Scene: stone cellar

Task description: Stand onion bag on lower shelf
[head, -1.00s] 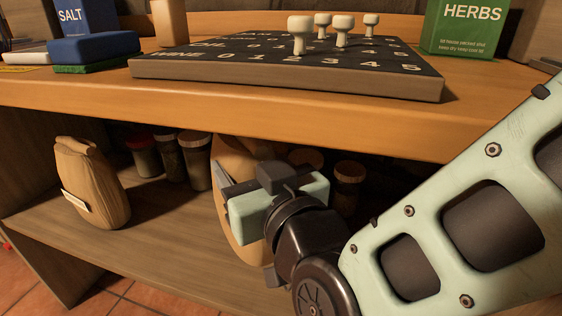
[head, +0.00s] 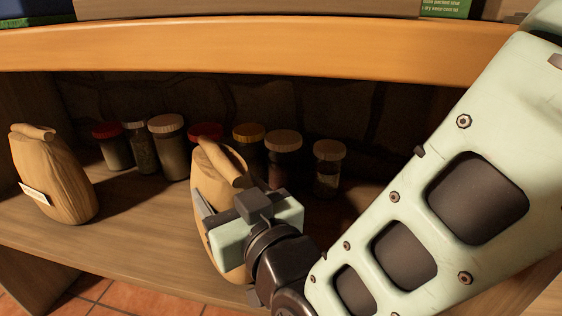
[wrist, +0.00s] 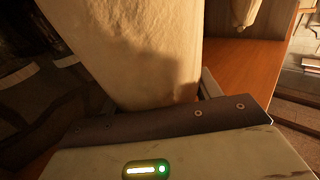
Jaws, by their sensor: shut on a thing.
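A tan paper bag with a rolled top (head: 208,182) is in my gripper (head: 228,214), inside the lower shelf space. I take it for the onion bag, but no label on it is readable. The jaws are shut on its body, and it leans with its top to the left. Its base is low over the front part of the lower shelf (head: 135,228); whether it touches the board I cannot tell. In the wrist view the bag (wrist: 125,45) fills the upper middle, close against the gripper.
A similar bag with a white label (head: 55,178) stands on the shelf at left. Several lidded jars, including a gold-lidded one (head: 249,134), stand at the back. The counter edge (head: 270,44) overhangs above. Bare shelf lies between the two bags.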

